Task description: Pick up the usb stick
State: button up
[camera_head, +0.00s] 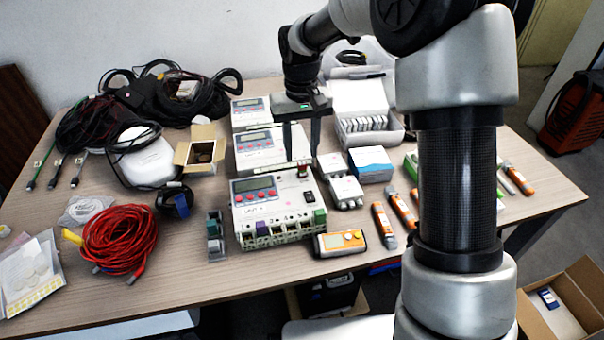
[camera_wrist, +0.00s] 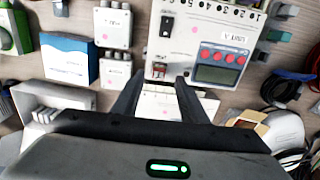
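A small red piece with a dark part (camera_head: 303,169), which looks like the usb stick, is at the back right edge of the front white device (camera_head: 262,212). It also shows in the wrist view as a small red item (camera_wrist: 160,70) beside a black switch. My gripper (camera_head: 302,156) points down just above it. The two fingers are apart, one on each side in the picture, with nothing held between them. In the wrist view the fingertips (camera_wrist: 160,78) frame the red item. I cannot tell the exact height gap.
Two similar white devices (camera_head: 260,148) stand behind the front one. Small white boxes (camera_head: 345,191), a blue-white box (camera_head: 371,164) and an orange-white meter (camera_head: 340,243) are close by. A red cable coil (camera_head: 120,239) lies left. Bare table (camera_head: 180,270) shows at the front left.

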aim_at(302, 163)
notch_tip(302, 163, down, 6)
jog(key=shift+w+d+r+b, duration=0.1)
jog(key=shift+b, duration=0.95)
grip_shut()
